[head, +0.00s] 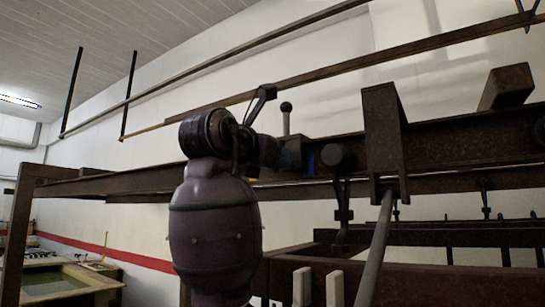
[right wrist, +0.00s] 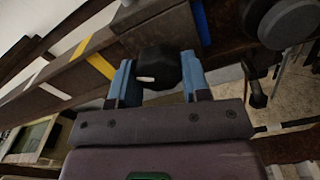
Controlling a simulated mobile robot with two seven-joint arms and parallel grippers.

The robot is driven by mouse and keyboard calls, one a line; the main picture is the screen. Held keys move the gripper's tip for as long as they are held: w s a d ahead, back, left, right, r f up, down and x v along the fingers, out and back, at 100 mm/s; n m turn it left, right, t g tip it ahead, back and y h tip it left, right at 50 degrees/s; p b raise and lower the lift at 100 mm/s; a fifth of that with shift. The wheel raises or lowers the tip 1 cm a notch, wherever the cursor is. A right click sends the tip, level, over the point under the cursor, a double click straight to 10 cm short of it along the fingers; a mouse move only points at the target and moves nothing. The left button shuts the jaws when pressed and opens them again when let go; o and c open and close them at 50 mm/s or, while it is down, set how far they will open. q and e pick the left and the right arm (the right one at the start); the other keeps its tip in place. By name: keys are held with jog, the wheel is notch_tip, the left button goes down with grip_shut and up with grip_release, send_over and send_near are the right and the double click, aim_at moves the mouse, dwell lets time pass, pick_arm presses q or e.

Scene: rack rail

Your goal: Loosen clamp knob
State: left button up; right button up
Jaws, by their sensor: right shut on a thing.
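The clamp knob (right wrist: 160,68) is black and faceted with a small white mark. In the right wrist view it sits between the two blue fingers of my right gripper (right wrist: 158,84), which is shut on it. In the head view my right gripper (head: 289,157) is at the dark rail (head: 440,145), beyond my purple arm; the knob there is hidden behind the gripper and wrist.
A yellow stripe (right wrist: 100,66) and a blue stripe (right wrist: 200,20) mark the rail on either side of the knob. A dark round knob (head: 338,157) and a brown bracket (head: 384,140) stand close to the right. A ball-topped lever (head: 286,108) rises behind the gripper.

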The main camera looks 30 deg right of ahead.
dwell(0.4)
jog(key=o, duration=0.9)
jog(key=shift+o, duration=0.2)
jog(key=shift+a, duration=0.15)
jog(key=b+v, duration=0.2)
jog(key=v, duration=0.8)
jog(key=shift+s+a, duration=0.2)
jog(key=shift+a, duration=0.05)
